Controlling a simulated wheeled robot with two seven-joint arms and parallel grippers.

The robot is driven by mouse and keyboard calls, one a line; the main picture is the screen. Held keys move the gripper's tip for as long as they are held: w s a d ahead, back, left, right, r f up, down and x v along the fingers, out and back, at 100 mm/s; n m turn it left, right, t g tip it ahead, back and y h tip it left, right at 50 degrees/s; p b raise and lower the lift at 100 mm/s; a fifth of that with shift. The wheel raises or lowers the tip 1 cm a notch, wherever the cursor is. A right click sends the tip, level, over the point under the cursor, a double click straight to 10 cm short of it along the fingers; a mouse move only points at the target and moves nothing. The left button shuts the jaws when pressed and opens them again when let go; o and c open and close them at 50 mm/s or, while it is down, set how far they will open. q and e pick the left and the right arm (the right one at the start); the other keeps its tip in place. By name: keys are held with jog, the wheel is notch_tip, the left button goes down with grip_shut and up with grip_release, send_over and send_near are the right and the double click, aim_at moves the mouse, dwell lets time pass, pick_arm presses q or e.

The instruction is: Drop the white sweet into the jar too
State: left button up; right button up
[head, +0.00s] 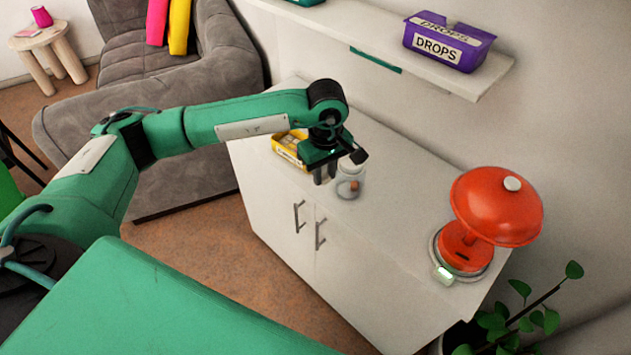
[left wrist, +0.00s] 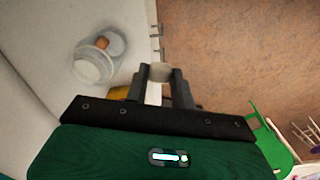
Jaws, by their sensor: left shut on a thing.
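My left gripper (head: 324,174) points down over the cabinet top, just left of the glass jar (head: 351,187) in the head view. It is shut on a small pale sweet, the white sweet (left wrist: 160,72), which shows between the fingertips in the left wrist view (left wrist: 160,78). In the head view I cannot make the sweet out. The clear jar stands on the cabinet and also shows in the left wrist view (left wrist: 88,68), to the left of the fingers and apart from them. An orange-brown sweet (left wrist: 102,43) is inside it. My right gripper is not in view.
A yellow box (head: 287,152) stands behind my left gripper on the white cabinet (head: 400,240). A red lamp (head: 497,207) stands at the cabinet's right end. A purple DROPS box (head: 448,45) is on the wall shelf. The cabinet top between jar and lamp is clear.

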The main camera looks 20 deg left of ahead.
pick_arm(q)
jog(key=w+d+r+n+p, duration=0.1)
jog(key=w+r+n+p, duration=0.4)
jog(key=n, duration=0.5)
jog(key=w+r+n+p, duration=0.35)
jog(key=w+n, duration=0.25)
jog(key=n, duration=0.4)
notch_tip(320, 180, down, 6)
jog(key=b, duration=0.1)
jog(key=shift+d, duration=0.15)
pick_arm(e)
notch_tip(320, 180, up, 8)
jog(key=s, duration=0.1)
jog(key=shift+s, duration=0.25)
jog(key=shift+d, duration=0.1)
pick_arm(q)
jog(key=o, duration=1)
